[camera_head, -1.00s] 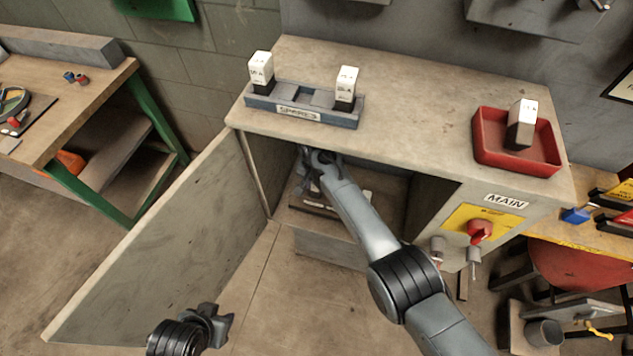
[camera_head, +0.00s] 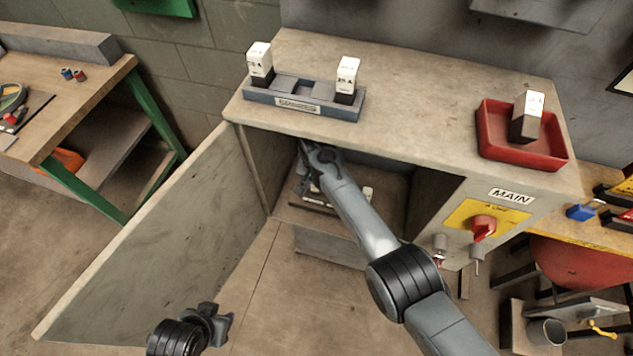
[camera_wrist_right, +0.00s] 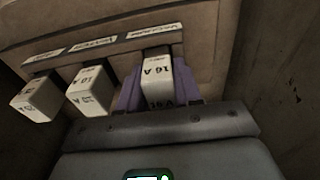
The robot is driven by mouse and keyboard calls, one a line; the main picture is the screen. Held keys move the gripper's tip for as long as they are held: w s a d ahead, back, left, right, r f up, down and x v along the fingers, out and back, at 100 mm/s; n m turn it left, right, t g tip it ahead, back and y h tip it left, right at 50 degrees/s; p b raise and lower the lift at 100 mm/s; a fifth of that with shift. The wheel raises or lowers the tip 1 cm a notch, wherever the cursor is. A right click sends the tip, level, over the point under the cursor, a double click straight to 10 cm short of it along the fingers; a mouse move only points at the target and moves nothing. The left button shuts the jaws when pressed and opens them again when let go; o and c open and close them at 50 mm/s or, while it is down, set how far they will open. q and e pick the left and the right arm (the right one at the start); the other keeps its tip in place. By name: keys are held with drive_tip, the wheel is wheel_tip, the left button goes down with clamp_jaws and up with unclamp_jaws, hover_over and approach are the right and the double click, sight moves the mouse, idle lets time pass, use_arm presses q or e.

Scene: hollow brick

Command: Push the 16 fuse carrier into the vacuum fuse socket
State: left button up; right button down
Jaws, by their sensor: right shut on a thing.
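In the right wrist view, a white fuse carrier marked 16 A (camera_wrist_right: 157,80) sits between the purple fingers of my right gripper (camera_wrist_right: 160,95), which is shut on it. The carrier is at the rightmost position of a row, under a blurred label on the socket panel (camera_wrist_right: 200,22). Whether it is fully seated is hidden. In the head view my right gripper (camera_head: 307,168) reaches inside the open cabinet, partly under its top. My left gripper (camera_head: 218,322) hangs empty at lower left, in front of the cabinet door; its jaw opening is unclear.
Two other white carriers (camera_wrist_right: 90,90) (camera_wrist_right: 38,98) stand left of the held one. On the cabinet top are a SPARES holder (camera_head: 300,105) with two carriers and a red tray (camera_head: 490,145) with one. The open door (camera_head: 150,235) stands at left, the cabinet wall (camera_wrist_right: 285,75) close at right.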

drive_tip(key=shift+f, duration=0.1)
drive_tip(key=c, duration=0.7)
unclamp_jaws()
drive_tip(key=shift+r, duration=0.4)
drive_tip(key=r+p, duration=0.1)
drive_tip(key=r, duration=0.1)
drive_tip(key=r+p, duration=0.2)
drive_tip(key=r, duration=0.1)
drive_tip(key=r+p, duration=0.2)
drive_tip(key=r, duration=0.1)
drive_tip(key=shift+s+a+r, duration=0.1)
drive_tip(key=shift+s+r, duration=0.15)
drive_tip(key=shift+s, duration=0.1)
drive_tip(key=shift+s+r+p, duration=0.1)
drive_tip(key=shift+r+p, duration=0.25)
drive_tip(key=shift+r, duration=0.35)
